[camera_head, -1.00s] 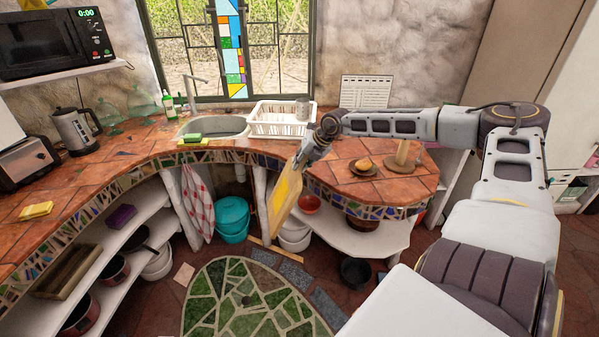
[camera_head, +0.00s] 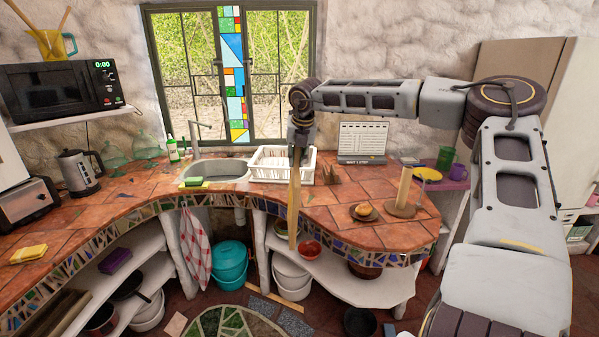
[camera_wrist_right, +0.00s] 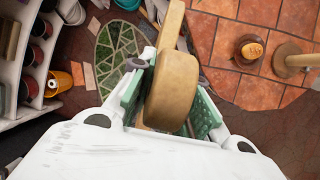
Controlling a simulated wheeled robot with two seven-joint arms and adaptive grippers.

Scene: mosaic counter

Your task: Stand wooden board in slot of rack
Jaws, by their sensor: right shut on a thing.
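The wooden board (camera_head: 294,205) hangs upright from my right gripper (camera_head: 300,140), with its narrow edge towards the head camera. In the right wrist view the board (camera_wrist_right: 172,88) sits between the two green-padded fingers of my right gripper (camera_wrist_right: 170,105), which is shut on it. The white wire rack (camera_head: 265,166) stands on the counter beside the sink. In the head view the board and gripper overlap the rack's right part and hide some of it. The board's lower end shows in front of the counter's edge. My left gripper is not in view.
The tiled counter (camera_head: 350,200) curves round to the right. It carries a small dish with a round item (camera_head: 363,210), a wooden post on a base (camera_head: 402,190) and a grey stand (camera_head: 362,142). A red bowl (camera_head: 309,249) is on the shelf below.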

